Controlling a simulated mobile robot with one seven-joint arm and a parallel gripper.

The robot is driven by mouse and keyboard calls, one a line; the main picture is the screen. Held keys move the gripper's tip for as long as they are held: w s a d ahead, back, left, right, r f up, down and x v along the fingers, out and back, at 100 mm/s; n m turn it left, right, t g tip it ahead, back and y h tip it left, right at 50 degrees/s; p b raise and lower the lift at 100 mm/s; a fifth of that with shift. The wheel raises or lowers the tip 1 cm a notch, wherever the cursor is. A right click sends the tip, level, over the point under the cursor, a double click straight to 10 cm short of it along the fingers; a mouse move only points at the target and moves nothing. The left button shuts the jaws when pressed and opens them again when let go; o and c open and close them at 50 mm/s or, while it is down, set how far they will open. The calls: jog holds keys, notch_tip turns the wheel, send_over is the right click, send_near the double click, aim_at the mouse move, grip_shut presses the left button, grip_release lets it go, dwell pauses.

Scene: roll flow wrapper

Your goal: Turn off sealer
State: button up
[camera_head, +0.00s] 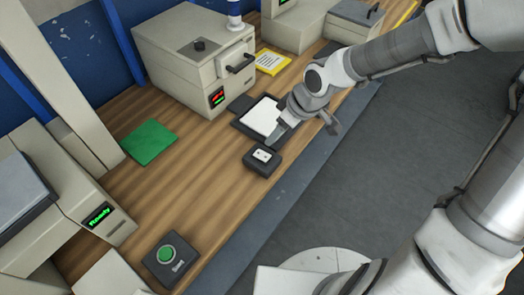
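No label shows which machine is the sealer. A small dark box with a white switch plate (262,156) sits near the bench's front edge. My gripper (306,132) is open and empty, just above and to the right of this box. Its left finger is close to the box; I cannot tell if they touch.
A dark box with a green button (166,254) is at the bench's lower left, by a machine whose display (98,215) reads "Ready". A green mat (149,142) and a white-topped dark pad (265,117) lie on the bench. More machines stand behind.

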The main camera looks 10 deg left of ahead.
aim_at(259, 153)
jog(key=b+x, duration=0.5)
jog(key=x, duration=0.9)
jog(key=shift+s+d, duration=0.1)
grip_shut()
